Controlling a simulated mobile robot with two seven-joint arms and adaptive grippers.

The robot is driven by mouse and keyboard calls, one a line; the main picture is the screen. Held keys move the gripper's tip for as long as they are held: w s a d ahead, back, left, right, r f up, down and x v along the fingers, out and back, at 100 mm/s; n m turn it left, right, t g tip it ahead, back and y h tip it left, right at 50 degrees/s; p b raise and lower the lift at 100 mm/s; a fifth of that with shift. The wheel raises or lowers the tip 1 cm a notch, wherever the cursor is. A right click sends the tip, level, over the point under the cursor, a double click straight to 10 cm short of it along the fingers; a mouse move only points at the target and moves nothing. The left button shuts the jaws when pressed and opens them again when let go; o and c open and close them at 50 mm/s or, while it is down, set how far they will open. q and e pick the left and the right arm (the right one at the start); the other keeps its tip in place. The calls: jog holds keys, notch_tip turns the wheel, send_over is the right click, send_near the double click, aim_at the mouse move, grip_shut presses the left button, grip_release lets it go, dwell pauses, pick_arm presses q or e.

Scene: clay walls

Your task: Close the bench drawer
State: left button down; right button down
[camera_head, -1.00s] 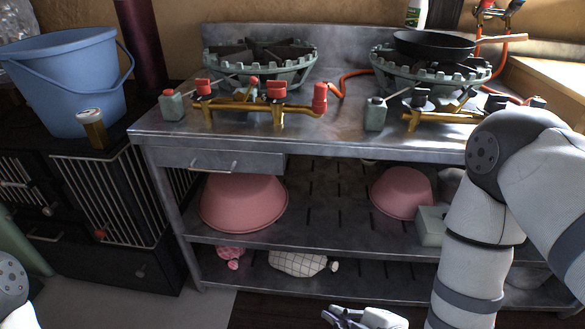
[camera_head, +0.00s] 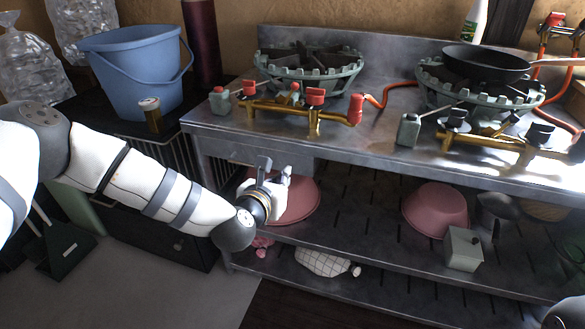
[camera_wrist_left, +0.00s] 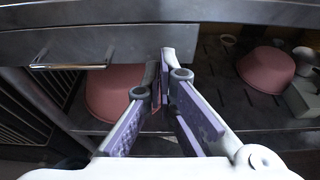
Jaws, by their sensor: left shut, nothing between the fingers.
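The bench drawer (camera_head: 303,164) is a grey metal front under the left part of the bench top. In the left wrist view the drawer front (camera_wrist_left: 100,42) spans the upper left, with its bar handle (camera_wrist_left: 70,66) to the left of my fingers. My left gripper (camera_head: 274,172) is in front of the drawer, its fingers shut and empty. In the left wrist view its fingertips (camera_wrist_left: 166,58) overlap the right part of the drawer front; whether they touch it I cannot tell. How far the drawer stands out is unclear. My right gripper is out of view.
The metal bench (camera_head: 390,160) carries two burners, and a pan (camera_head: 485,62) sits on the right one. Pink bowls (camera_head: 436,210) and a grey box (camera_head: 463,248) stand on the shelf below. A blue bucket (camera_head: 135,75) is at the left. Floor in front is clear.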

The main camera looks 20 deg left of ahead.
aim_at(295, 162)
pick_arm(q)
jog(key=x, duration=0.2)
jog(key=r+x, duration=0.1)
jog(key=x, duration=0.2)
jog(key=shift+w, duration=0.2)
